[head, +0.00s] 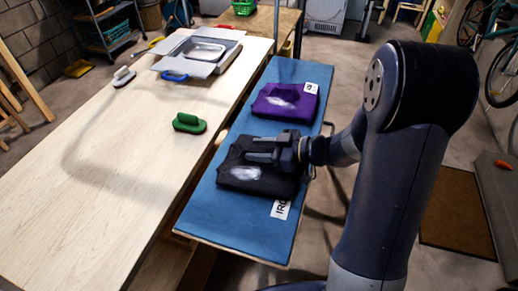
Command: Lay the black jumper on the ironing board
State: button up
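The black jumper (250,184) lies folded, with a whitish patch on it, on the blue ironing board (218,215) near its front end. My gripper (252,149) is over the jumper's far part, with its fingers pointing left. The two fingers are apart, with dark cloth showing between them. I cannot tell whether they touch the jumper. My gripper hides part of the jumper's right far side.
A folded purple garment (285,103) lies farther back on the board. A paper label (281,209) is at the board's right edge.

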jog(key=v, duration=1.2)
